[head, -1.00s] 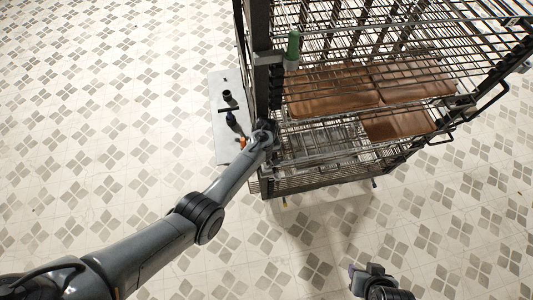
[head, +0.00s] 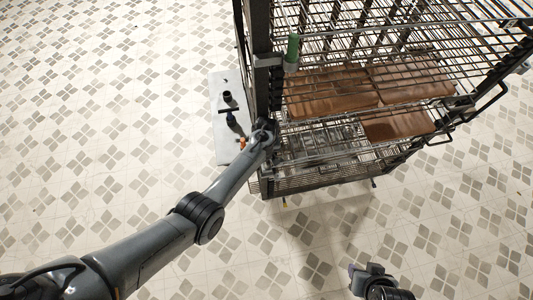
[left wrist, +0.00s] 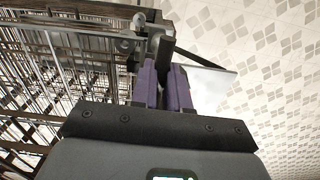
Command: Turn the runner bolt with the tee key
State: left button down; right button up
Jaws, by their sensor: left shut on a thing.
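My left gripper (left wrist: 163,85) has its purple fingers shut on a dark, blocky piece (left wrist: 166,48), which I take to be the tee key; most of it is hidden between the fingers. A metal fitting with a round end (left wrist: 138,20), possibly the runner bolt, is just ahead and to the left in the left wrist view. In the head view my left wrist (head: 264,132) is at the rack's near left post and hides the fingertips. My right gripper (head: 368,275) hangs at the bottom of the head view, away from the rack; its fingers are unclear.
A wire rack (head: 262,90) holds brown curved boards (head: 330,88). A green handle (head: 292,50) stands at its left post. A pale panel (head: 226,150) to the left bears a black cylinder (head: 227,96) and a black T-shaped item (head: 231,115). The tiled floor in front is clear.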

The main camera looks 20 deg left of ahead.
pick_arm(q)
jog(key=shift+r, duration=1)
dwell(1.6)
jog(key=shift+r, duration=2.35)
